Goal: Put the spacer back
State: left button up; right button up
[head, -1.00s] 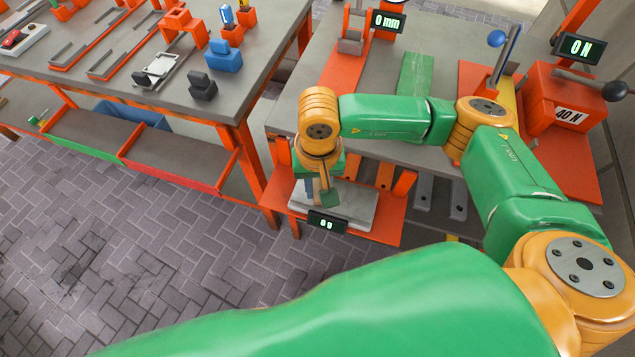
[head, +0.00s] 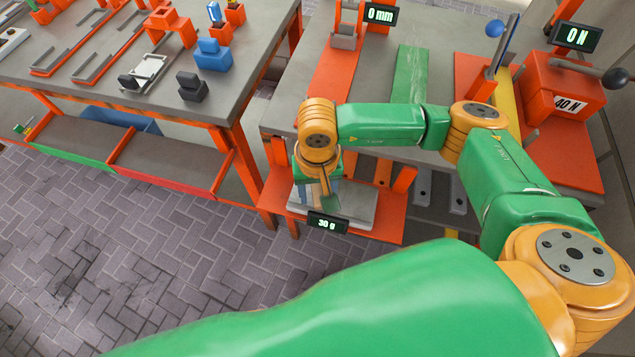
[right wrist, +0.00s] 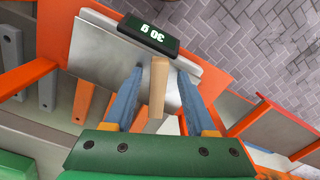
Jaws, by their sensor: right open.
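A narrow tan block (right wrist: 158,90), which may be the spacer, is on the metal plate (right wrist: 100,52) of a scale. The scale display (head: 327,223) reads 30 g. My right gripper (right wrist: 160,73) is open, with one blue finger on each side of the block and a visible gap to each. In the head view the right gripper (head: 320,190) points down over the scale plate (head: 355,207), and the block is mostly hidden there. My left gripper is not in view.
The left table holds blue (head: 212,55) and black (head: 191,87) blocks.

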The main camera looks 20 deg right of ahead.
aim_at(318, 196)
notch_tip(318, 196, up, 12)
jog(key=b, duration=0.1)
jog(key=shift+b, duration=0.4)
